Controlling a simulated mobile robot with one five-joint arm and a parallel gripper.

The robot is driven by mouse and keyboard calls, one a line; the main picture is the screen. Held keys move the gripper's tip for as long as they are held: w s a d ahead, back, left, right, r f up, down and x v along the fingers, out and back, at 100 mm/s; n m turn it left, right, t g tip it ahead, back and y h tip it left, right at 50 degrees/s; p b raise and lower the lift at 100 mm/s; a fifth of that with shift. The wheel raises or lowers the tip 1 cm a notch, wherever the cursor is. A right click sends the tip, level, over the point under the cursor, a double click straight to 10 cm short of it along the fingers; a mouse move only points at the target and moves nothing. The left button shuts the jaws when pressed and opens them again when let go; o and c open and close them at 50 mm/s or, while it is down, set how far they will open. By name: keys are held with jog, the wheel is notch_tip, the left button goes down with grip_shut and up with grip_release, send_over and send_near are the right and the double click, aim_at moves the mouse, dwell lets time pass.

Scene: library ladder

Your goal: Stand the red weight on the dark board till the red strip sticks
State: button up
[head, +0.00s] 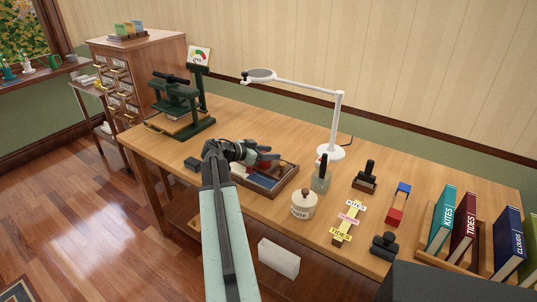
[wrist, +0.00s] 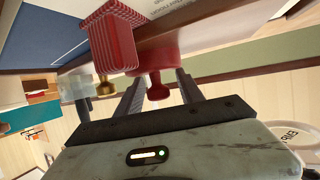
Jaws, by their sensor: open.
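My gripper (head: 262,157) hangs over the tray at the middle of the table. In the wrist view my gripper (wrist: 160,90) is open, its two fingers apart. A round red piece with a red knob (wrist: 157,91) shows between the fingers; I cannot tell whether they touch it. A ribbed red block (wrist: 112,42) with a brass knob is beside it. I cannot tell for sure which of these is the red weight. A dark blue panel (wrist: 50,30), perhaps the dark board, lies beyond; in the head view it is partly hidden by my gripper. I cannot pick out the red strip.
A wooden tray (head: 278,190) lies under my gripper. A paste jar (head: 303,207), a glass bottle (head: 320,180), yellow labels (head: 345,225) and a blue-and-red block (head: 397,208) stand to the right. A white lamp (head: 335,125) rises behind; a green press (head: 180,105) stands left.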

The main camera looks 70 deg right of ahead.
jog(key=p+v, duration=0.4)
jog(key=v, duration=0.8)
jog(key=shift+r, duration=0.1)
jog(key=w+a+f+n+t+y, duration=0.2)
jog(key=w+a+f+n, duration=0.2)
jog(key=w+a, duration=0.4)
jog(key=w+a+f+n+t+y, duration=0.1)
jog(key=w+a+f+n+t, duration=0.15)
jog(key=w+a+n, duration=0.55)
jog(key=w+a+f+n+t+y, duration=0.15)
jog(key=w+a+f, duration=0.4)
jog(key=a, duration=0.65)
jog(key=w+a+f+n+y, duration=0.1)
jog(key=a+n, duration=0.3)
jog(key=a, duration=0.6)
jog(key=w+a+f+n+t+y, duration=0.1)
jog(key=w+a+n+y, duration=0.1)
jog(key=a, duration=0.9)
jog(key=w+a+n+t+y, duration=0.1)
jog(key=a+n+y, duration=0.2)
jog(key=a+n, duration=0.3)
jog(key=a, duration=0.5)
jog(key=shift+w+f, duration=0.15)
jog(key=shift+f, duration=0.25)
